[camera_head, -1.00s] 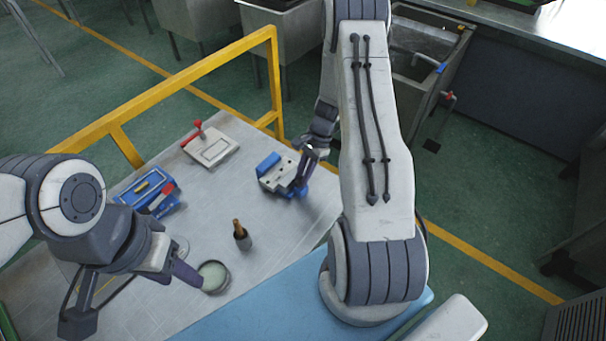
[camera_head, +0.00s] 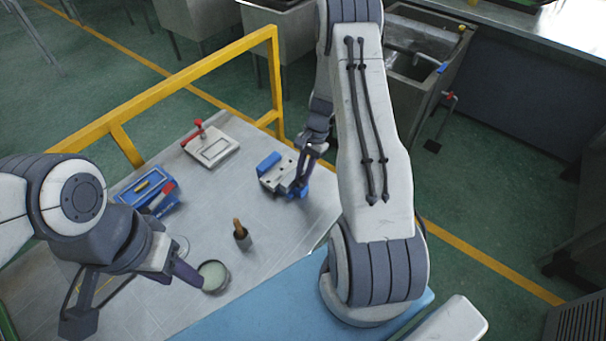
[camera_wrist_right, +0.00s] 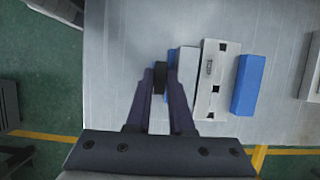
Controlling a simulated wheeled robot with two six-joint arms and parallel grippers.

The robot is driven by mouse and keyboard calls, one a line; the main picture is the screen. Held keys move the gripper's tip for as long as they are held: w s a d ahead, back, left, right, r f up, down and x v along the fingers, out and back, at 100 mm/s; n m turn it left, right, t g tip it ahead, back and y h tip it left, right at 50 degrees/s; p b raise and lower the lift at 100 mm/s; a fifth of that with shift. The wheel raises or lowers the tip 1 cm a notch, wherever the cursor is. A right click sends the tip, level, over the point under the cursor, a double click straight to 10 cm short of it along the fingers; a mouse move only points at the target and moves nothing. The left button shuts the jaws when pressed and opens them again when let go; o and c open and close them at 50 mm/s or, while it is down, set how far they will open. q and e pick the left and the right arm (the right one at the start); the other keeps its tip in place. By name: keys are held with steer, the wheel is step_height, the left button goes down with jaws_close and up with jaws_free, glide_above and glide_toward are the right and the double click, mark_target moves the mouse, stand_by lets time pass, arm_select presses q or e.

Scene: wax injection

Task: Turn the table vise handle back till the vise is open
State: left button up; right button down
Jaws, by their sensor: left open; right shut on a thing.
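The table vise (camera_head: 277,170), white and grey with blue parts, sits near the table's right edge in the head view. In the right wrist view, the vise (camera_wrist_right: 212,80) shows pale jaw blocks and a blue block at its right. My right gripper (camera_head: 304,182) is at the vise's right side. In the right wrist view, my right gripper (camera_wrist_right: 160,88) is shut on the dark vise handle (camera_wrist_right: 160,76), beside the nearest pale block. The jaw gap is hard to judge. My left gripper (camera_head: 135,298) is open and empty at the table's left front, away from the vise.
On the grey table (camera_head: 225,205) are a white plate with a red clamp (camera_head: 212,147), a blue box (camera_head: 150,188), a cup with a brown-handled tool (camera_head: 242,238) and a round dish (camera_head: 213,275). A yellow rail (camera_head: 190,78) runs along the back.

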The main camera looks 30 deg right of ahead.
steer(key=c, duration=0.8)
jaws_free()
